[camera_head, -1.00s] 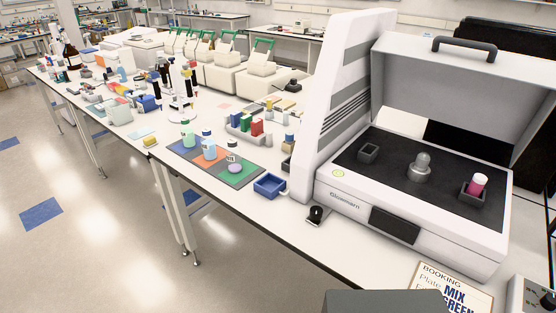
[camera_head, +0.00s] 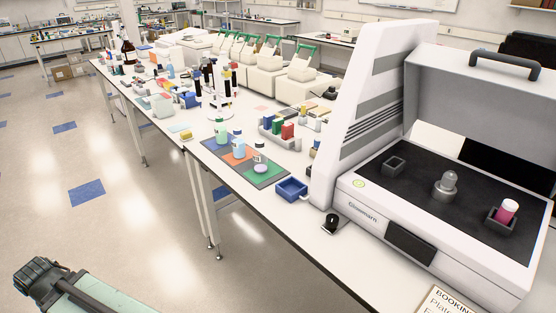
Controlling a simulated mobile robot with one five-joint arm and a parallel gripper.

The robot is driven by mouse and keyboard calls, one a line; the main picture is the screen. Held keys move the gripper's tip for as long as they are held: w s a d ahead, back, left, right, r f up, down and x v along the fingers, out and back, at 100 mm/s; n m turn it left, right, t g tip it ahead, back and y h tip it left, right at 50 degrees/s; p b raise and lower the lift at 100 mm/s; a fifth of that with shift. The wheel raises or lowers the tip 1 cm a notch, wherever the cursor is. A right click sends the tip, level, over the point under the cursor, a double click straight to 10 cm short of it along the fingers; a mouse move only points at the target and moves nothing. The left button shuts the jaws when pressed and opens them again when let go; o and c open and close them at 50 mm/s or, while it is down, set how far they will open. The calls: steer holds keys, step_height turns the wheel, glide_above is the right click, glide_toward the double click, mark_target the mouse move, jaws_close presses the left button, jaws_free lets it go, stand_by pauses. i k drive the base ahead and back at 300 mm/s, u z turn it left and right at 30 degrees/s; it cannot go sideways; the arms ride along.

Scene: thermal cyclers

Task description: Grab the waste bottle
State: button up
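One is a pale green bottle (camera_head: 221,135) at the mat's left end. The labels are too small to read, so I cannot tell which one is the waste bottle.
A large white machine (camera_head: 430,245) with an open lid stands at the right; a pink vial (camera_head: 508,210) sits in it. A blue tray (camera_head: 291,189) and a rack of coloured boxes (camera_head: 272,132) are near the mat. The floor (camera_head: 110,220) at left is clear.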

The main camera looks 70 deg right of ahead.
mark_target(259, 152)
steer(key=z, duration=0.5)
steer(key=i, duration=1)
steer(key=u, duration=0.05)
